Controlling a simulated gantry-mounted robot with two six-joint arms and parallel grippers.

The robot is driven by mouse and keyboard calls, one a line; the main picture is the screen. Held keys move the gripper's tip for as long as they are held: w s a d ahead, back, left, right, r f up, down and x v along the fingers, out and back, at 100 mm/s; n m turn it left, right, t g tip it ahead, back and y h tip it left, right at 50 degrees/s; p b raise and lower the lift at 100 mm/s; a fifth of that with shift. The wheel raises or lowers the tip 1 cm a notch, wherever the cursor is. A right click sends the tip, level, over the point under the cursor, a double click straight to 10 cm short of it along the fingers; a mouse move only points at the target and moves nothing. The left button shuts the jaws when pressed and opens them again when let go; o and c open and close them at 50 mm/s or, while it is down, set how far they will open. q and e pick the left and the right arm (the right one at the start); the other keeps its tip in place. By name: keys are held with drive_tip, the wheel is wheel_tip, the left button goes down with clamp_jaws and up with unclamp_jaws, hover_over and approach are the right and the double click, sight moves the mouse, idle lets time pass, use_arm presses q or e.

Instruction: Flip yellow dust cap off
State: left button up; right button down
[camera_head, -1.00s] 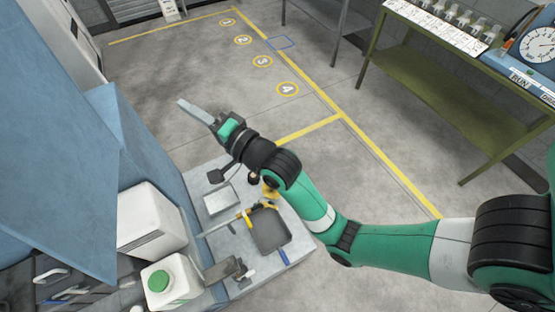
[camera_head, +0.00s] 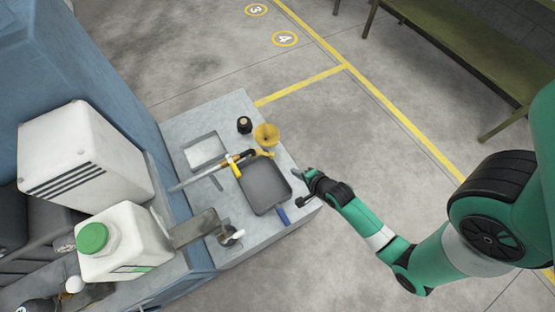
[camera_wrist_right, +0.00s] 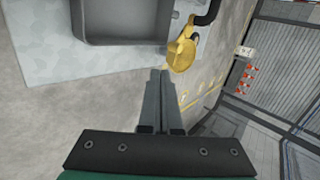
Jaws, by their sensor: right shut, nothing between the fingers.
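In the right wrist view a yellow piece with a rounded lower end (camera_wrist_right: 183,52) sits just ahead and right of my fingertips, beside a black curved hose or handle (camera_wrist_right: 207,12). I cannot tell for sure whether it is the dust cap. In the head view a yellow-brass round, funnel-like piece (camera_head: 266,134) stands at the bench's far edge, with a smaller yellow fitting (camera_head: 264,153) near it. My right gripper (camera_head: 309,174) is right of the tray; its fingers (camera_wrist_right: 157,73) are shut and empty, with no contact visible. My left gripper is out of view.
A dark tray (camera_head: 264,187) lies on the grey bench (camera_head: 240,108), with a long tool with a yellow part (camera_head: 210,173) along its left. A black cylinder (camera_head: 244,125) stands near the funnel-like piece. A white jug with green cap (camera_head: 125,240) is lower left.

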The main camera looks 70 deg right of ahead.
sight(273, 157)
drive_tip(key=b+x, duration=0.2)
drive_tip(key=x, duration=0.2)
drive_tip(key=w+r+b+x, duration=0.1)
drive_tip(key=b+x, duration=0.2)
drive_tip(key=x, duration=0.1)
drive_tip(key=d+r+b+x, duration=0.1)
drive_tip(key=b+x, duration=0.1)
drive_tip(key=x, duration=0.2)
drive_tip(key=shift+w+f, duration=0.2)
drive_tip(key=shift+w, duration=0.3)
